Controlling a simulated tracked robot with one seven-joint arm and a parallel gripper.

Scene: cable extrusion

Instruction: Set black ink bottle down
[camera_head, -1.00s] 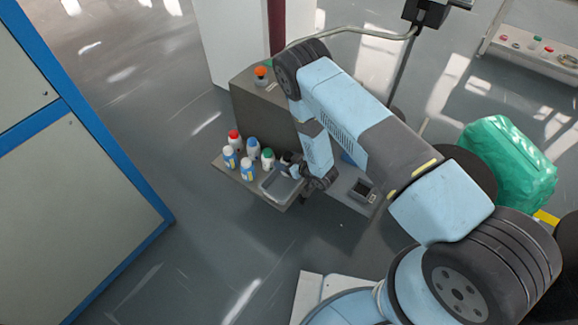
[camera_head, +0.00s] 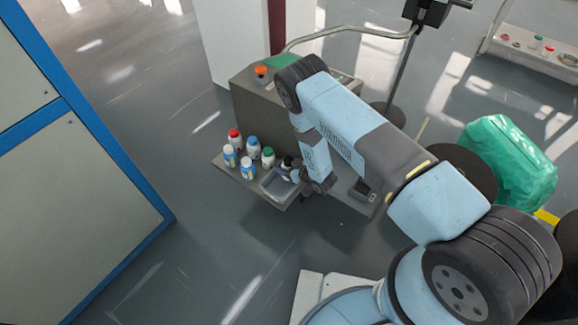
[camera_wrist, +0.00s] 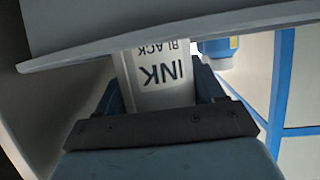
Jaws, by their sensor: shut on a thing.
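The black ink bottle (camera_wrist: 160,75) is white with a label reading "INK BLACK", upside down in the wrist view. My gripper (camera_wrist: 160,100) is shut on it, with a finger on each side of the bottle. In the head view my gripper (camera_head: 292,172) is at the tray end of the small shelf (camera_head: 225,170), and the bottle's dark top (camera_head: 287,162) shows beside it. The bottle's base is hidden, so I cannot tell whether it touches the shelf.
A grey tray (camera_head: 272,192) is at the shelf's front. A grey machine box (camera_head: 262,110) stands behind.

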